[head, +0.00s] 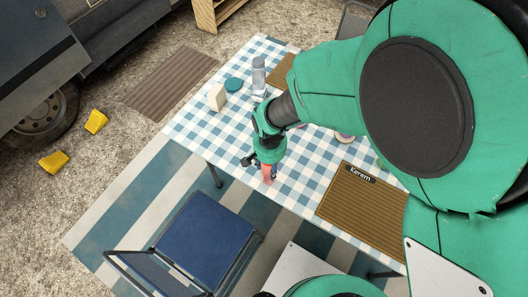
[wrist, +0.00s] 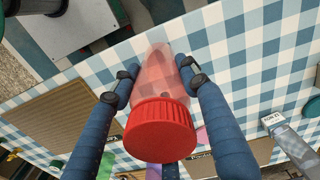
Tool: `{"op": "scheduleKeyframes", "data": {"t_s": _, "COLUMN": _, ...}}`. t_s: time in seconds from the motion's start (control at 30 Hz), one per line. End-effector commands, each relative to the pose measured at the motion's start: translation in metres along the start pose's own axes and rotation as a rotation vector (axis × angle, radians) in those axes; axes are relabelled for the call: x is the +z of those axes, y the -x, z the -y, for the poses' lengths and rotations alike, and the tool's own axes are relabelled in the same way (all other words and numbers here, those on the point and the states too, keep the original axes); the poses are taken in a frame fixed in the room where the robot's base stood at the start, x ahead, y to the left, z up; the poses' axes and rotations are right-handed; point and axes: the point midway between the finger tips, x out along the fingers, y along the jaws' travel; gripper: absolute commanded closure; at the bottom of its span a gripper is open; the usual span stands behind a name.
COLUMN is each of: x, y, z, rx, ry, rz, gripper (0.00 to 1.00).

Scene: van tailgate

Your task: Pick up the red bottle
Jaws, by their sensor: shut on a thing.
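The red bottle (head: 268,174) shows as a small pinkish-red shape near the front edge of the checked table (head: 230,165) in the head view. In the wrist view the red bottle (wrist: 160,128) has a ribbed red cap facing the camera and a see-through pinkish body. My gripper (head: 262,163) is over the table in the head view. In the wrist view my gripper (wrist: 159,72) has its blue fingers on both sides of the bottle, shut on it. I cannot tell whether the bottle's base touches the table.
A grey bottle (head: 258,75), a teal round thing (head: 234,85) and a white box (head: 216,97) stand at the table's far left. A brown mat labelled Kerem (head: 360,205) lies at the right. A blue chair (head: 205,240) stands close to the front edge.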

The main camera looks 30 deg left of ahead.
Motion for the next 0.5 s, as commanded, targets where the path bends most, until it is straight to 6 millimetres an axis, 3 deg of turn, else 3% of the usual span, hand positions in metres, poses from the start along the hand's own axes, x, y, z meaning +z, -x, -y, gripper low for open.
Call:
{"op": "scheduleKeyframes", "data": {"t_s": 0.23, "x": 0.031, "y": 0.005, "z": -0.018, "rx": 0.0, "ry": 0.0, "rz": 0.0, "gripper": 0.83}}
{"op": "scheduleKeyframes", "data": {"t_s": 0.5, "x": 0.043, "y": 0.005, "z": -0.025, "rx": 0.0, "ry": 0.0, "rz": 0.0, "gripper": 0.83}}
